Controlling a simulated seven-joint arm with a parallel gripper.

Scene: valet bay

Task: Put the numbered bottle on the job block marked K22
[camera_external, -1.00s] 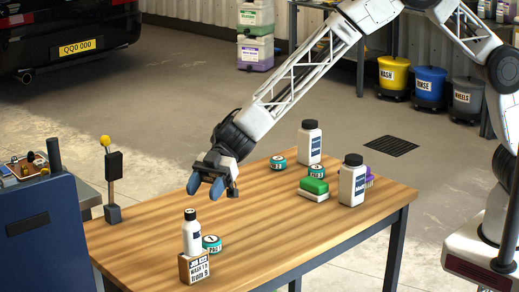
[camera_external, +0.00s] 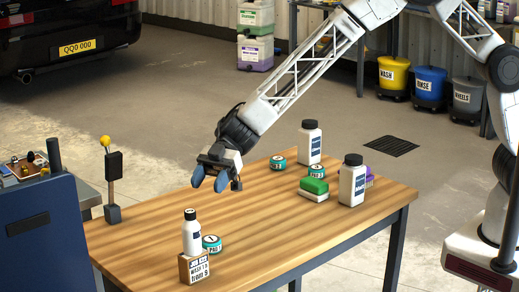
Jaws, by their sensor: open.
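The job block (camera_external: 194,268), a small wooden block with a white printed label, stands at the near left of the table; its marking is too small to read surely. A white bottle (camera_external: 191,238) with a black cap and dark label stands upright at the block, seemingly on top of it. Two larger white bottles with black caps, one farther back (camera_external: 309,150) and one at the right (camera_external: 352,184), stand upright on the table. I cannot read numbers on any bottle. My gripper (camera_external: 210,181) has blue fingertips, is open and empty, and hangs above the table, behind the block and clear of it.
A teal-lidded tin (camera_external: 212,245) sits close beside the block. More tins (camera_external: 278,162) (camera_external: 316,172), a green-and-white sponge (camera_external: 314,188) and a purple item (camera_external: 369,176) cluster at the back right. A lever post (camera_external: 113,185) stands at the left edge. The table's middle (camera_external: 265,215) is clear.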

